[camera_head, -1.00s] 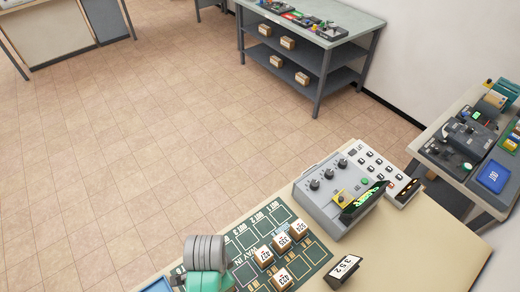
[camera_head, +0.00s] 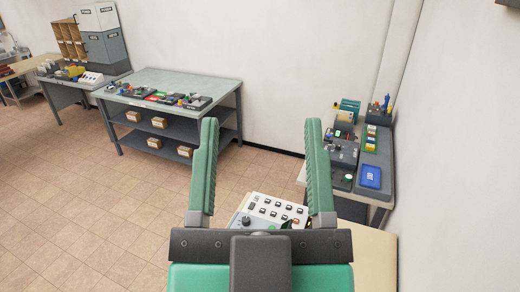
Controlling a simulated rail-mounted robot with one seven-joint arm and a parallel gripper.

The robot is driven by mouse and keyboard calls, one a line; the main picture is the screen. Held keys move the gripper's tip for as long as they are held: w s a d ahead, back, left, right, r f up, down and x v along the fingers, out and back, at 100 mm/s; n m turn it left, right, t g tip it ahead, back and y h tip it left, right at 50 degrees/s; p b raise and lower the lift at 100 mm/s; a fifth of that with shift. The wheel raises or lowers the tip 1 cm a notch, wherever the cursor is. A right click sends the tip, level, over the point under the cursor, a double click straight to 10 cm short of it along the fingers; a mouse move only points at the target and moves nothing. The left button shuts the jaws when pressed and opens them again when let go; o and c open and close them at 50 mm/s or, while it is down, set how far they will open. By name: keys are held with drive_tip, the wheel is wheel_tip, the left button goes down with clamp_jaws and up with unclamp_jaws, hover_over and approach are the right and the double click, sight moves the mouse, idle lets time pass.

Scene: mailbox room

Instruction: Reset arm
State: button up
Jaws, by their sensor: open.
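My gripper (camera_head: 262,165) stands up large in the lower middle of the head view. Its two green fingers are wide apart, with nothing between them. Behind and below the fingers, a grey and white control box (camera_head: 268,211) with knobs and rows of buttons shows in part. The gripper's dark palm hides the rest of that box and most of the near table (camera_head: 372,258).
A grey-topped workbench (camera_head: 172,83) with devices on top and small boxes on its shelf stands at the back left. A side table at the right holds a blue tray (camera_head: 370,176) and several devices. Open tiled floor (camera_head: 95,205) lies at the left.

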drive_tip(key=shift+s+d+r, duration=0.1)
drive_tip(key=shift+s+r, duration=0.1)
